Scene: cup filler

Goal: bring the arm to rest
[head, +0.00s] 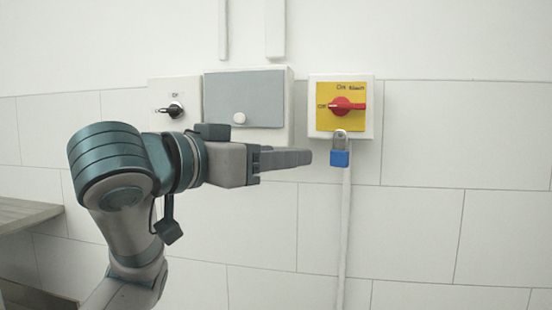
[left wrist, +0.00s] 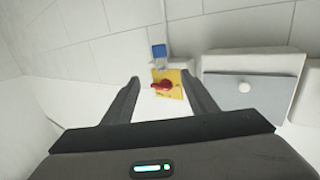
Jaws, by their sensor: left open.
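My left arm (head: 120,165) comes in from the left, and its gripper (head: 308,157) points right along the wall. In the left wrist view its two fingers (left wrist: 160,77) are spread apart with nothing held between them. A red rotary handle (head: 346,106) on a yellow plate (head: 328,91) lies level; it also shows beyond the fingertips in the left wrist view (left wrist: 162,86). A blue padlock (head: 340,158) hangs below the plate by its shackle, just right of the fingertips in the head view. My right gripper is out of view.
Left of the switch box (head: 372,125) are a grey-lidded box (head: 243,95) and a small panel with a black knob (head: 174,110). A vertical conduit (head: 343,235) runs below the switch. A shelf edge (head: 25,212) is at far left. The wall at right is bare.

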